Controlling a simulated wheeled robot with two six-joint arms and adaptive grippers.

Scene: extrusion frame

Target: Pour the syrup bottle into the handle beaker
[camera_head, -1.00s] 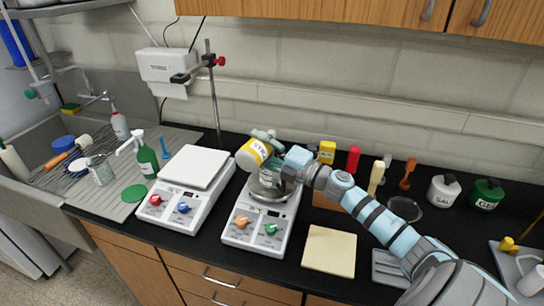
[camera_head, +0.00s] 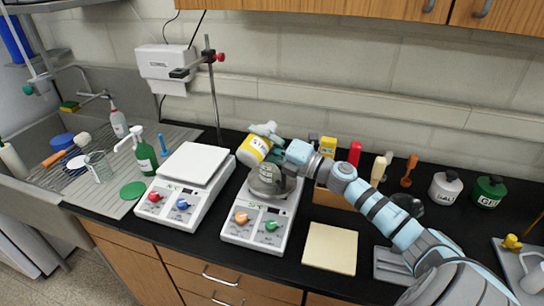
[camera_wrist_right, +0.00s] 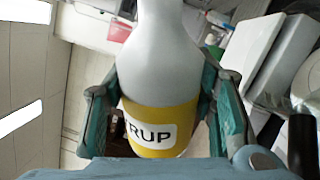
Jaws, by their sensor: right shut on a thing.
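The syrup bottle (camera_head: 253,151), white with a yellow label band, is held tilted above the right-hand scale in the head view. In the right wrist view the bottle (camera_wrist_right: 160,60) fills the middle, with a finger on each side. My right gripper (camera_head: 266,133) is shut on it. The grey, see-through handle beaker (camera_head: 266,182) stands on the right-hand scale (camera_head: 262,226), just below and right of the bottle. My wrist partly covers the beaker, and its handle and contents cannot be made out. My left gripper is not in view.
A second scale (camera_head: 190,185) with an empty white plate stands to the left. A retort stand (camera_head: 214,105) rises behind. A pale yellow pad (camera_head: 330,248) lies to the right. A wooden block (camera_head: 330,197) with upright tools is under my right arm. Two labelled jars stand far right.

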